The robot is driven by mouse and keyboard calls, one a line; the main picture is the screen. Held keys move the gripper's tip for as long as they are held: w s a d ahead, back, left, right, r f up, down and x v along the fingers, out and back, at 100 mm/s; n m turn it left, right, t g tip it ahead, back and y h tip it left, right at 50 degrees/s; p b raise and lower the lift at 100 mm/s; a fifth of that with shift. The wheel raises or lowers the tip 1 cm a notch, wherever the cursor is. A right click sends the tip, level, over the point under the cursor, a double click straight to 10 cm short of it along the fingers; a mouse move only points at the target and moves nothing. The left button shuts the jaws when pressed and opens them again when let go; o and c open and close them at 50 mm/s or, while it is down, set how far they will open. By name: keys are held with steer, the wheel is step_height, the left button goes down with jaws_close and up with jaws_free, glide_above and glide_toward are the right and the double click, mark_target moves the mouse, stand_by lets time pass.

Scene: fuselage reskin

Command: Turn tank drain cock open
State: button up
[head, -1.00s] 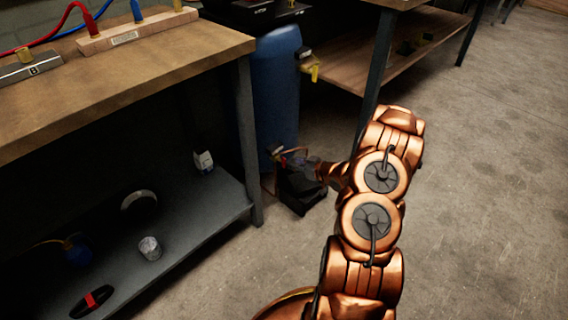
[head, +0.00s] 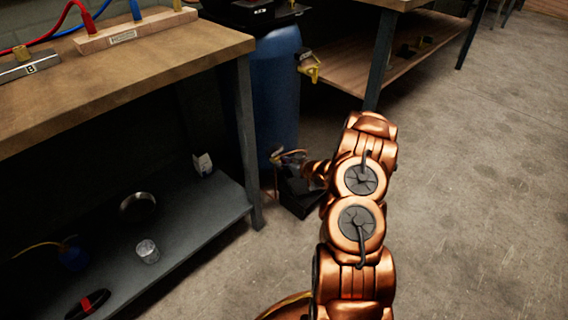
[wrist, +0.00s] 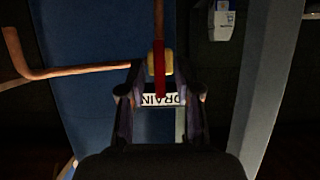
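The blue tank (head: 275,100) stands on the floor between two benches. In the wrist view, its blue wall (wrist: 85,55) carries a white DRAIN label (wrist: 150,99). A red lever (wrist: 159,75) with a brass-coloured fitting (wrist: 152,64) stands in front of the label; this looks like the drain cock. My gripper (wrist: 160,98) is open, with one dark finger on each side of the lever's lower end. I see gaps between lever and fingers. In the head view my gripper (head: 291,166) is low at the tank's base, and the cock's details are too small to tell.
A workbench (head: 120,80) with a lower shelf (head: 190,228) stands left of the tank. Another bench (head: 380,70) stands behind to the right. A copper-coloured pipe (wrist: 75,72) bends in from the left in the wrist view. The floor (head: 480,200) on the right is clear.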

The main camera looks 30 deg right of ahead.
jaws_close()
steer(key=shift+a, duration=0.1)
stand_by(0.3)
steer(key=shift+s+a+f+n+t+h+p, duration=0.15)
steer(key=shift+n+t+h, duration=0.75)
steer(key=shift+n, duration=1.35)
steer(key=shift+w+a+f+n+t+h+p, duration=0.1)
steer(key=shift+a+f+n+t+h, duration=0.2)
steer(key=shift+n+t+h, duration=1.25)
steer(key=shift+s+a+f+n+g+h+p, duration=0.15)
steer(key=shift+n+h, duration=0.3)
steer(key=shift+n, duration=2.45)
steer(key=shift+w, duration=0.1)
steer(key=shift+o, duration=0.7)
jaws_free()
